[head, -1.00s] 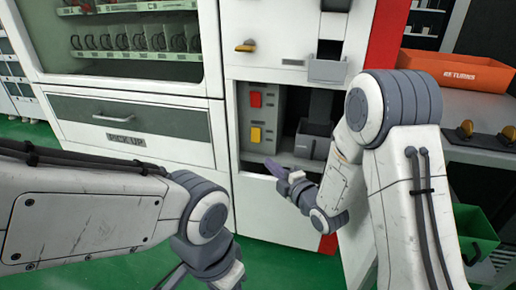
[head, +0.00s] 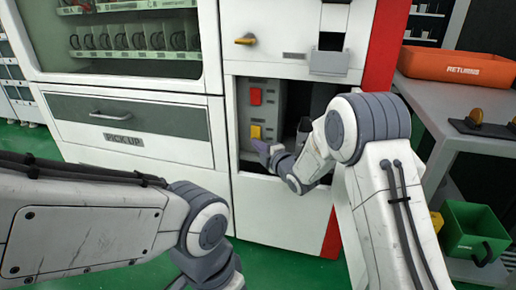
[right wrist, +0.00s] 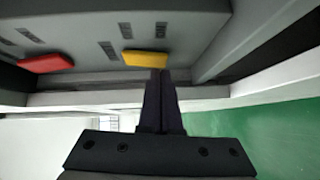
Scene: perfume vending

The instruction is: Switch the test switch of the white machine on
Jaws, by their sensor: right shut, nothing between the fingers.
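The white machine (head: 290,212) has an open recess with a grey panel in it. On the panel a red switch (head: 255,96) sits above a yellow switch (head: 256,131). In the right wrist view the red switch (right wrist: 46,63) is at the left and the yellow switch (right wrist: 145,58) near the middle. Small labels stand beside them, too blurred to read. My right gripper (head: 260,147) is shut and empty, its tips just below the yellow switch. In the wrist view its closed fingers (right wrist: 161,76) reach the yellow switch's edge; contact is unclear. My left gripper's fingers are out of view.
The recess's frame and lower sill (head: 250,164) lie close around my right gripper. A drawer marked PICK UP (head: 150,132) is at the left. An orange RETURNS bin (head: 455,66) stands on a grey table (head: 425,95) at the right, with a green bin (head: 475,228) below.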

